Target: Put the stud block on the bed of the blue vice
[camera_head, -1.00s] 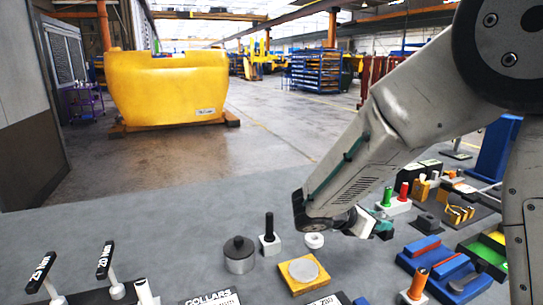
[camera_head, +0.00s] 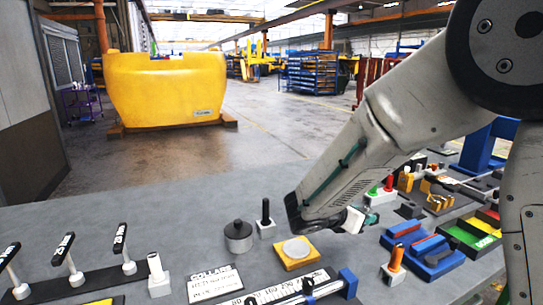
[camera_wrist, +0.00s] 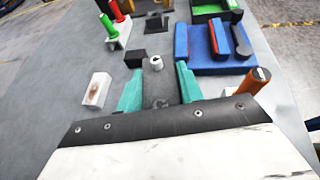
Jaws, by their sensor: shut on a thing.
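The stud block (camera_wrist: 160,90) is a grey block with a pale round stud at its far end. It sits between the teal fingers of my gripper (camera_wrist: 159,92) in the wrist view, and the fingers are shut on it. In the head view my gripper (camera_head: 367,218) is mostly hidden by my arm, and the block cannot be made out there. The blue vice (camera_head: 416,253) stands to the right of my gripper on the bench. It also shows in the wrist view (camera_wrist: 210,66), ahead and right, with red-faced jaws and no part seen on its bed.
A white block with an orange peg (camera_head: 393,270) stands close beside the vice. A green-and-red tray (camera_head: 462,238) lies beyond it. A white block (camera_wrist: 97,90) lies left of my gripper. An orange plate with a disc (camera_head: 296,254) and a lidded grey pot (camera_head: 238,238) stand left.

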